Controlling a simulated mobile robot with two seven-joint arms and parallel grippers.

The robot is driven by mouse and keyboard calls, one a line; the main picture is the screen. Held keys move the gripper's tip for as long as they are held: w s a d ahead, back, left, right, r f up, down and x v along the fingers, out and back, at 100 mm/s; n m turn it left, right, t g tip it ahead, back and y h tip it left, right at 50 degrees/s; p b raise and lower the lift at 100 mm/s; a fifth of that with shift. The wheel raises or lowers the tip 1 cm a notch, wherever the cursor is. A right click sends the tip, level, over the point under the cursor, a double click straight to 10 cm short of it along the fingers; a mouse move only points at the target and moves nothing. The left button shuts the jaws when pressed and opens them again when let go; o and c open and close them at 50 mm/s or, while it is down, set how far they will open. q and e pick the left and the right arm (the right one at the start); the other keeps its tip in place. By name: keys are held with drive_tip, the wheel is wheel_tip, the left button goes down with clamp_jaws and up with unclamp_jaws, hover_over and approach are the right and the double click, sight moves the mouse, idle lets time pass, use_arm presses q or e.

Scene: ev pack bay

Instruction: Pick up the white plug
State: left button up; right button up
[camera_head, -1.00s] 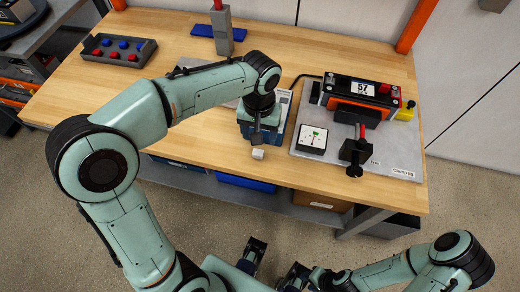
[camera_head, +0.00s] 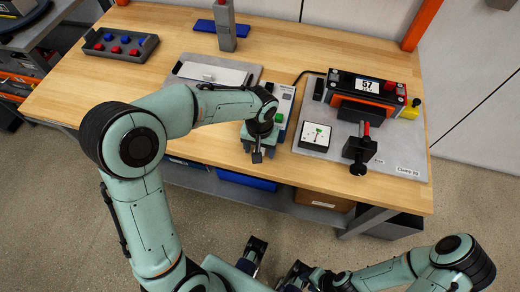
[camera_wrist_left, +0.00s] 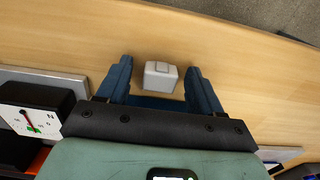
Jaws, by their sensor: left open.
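The white plug (camera_wrist_left: 161,75) is a small pale block on the wooden table. In the left wrist view it sits between the two blue fingers of my left gripper (camera_wrist_left: 160,66), with a gap on each side. In the head view my left gripper (camera_head: 258,146) points down near the table's front edge and hides the plug. My left gripper is open and empty. My right gripper (camera_head: 277,258) is open and empty in front of the table, low in the head view.
A box with a green button (camera_head: 280,117) stands close beside my left gripper. Right of it, a grey plate (camera_head: 400,150) carries an orange-black meter (camera_head: 363,92), a dial (camera_head: 315,134) and a black clamp (camera_head: 359,149). A button tray (camera_head: 98,48) stands far left.

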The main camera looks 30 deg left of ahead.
use_arm(q)
drive_tip(key=c, duration=1)
drive_tip(key=shift+c, duration=0.2)
